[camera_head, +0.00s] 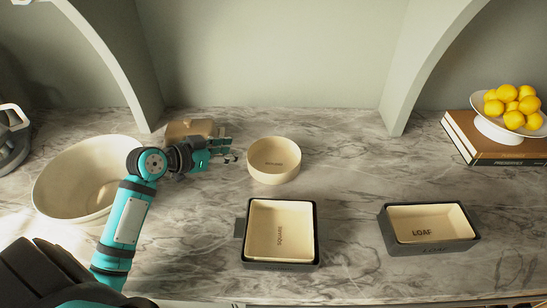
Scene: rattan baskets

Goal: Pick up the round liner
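The round liner (273,162), a cream round dish with small dark lettering inside, stands upright on the marble counter, left of the picture's middle. My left gripper (231,150) is just to its left, pointing right towards its wall, with a small gap between them. Its fingers look apart, and nothing shows between them. My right gripper is not in view.
A square liner sits in a dark tray (239,228) in front. A loaf liner sits in a dark pan (437,246) at the right. A large cream bowl (65,180) stands left, and a tan object (190,128) lies behind my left gripper. Lemons sit in a bowl on books (478,145).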

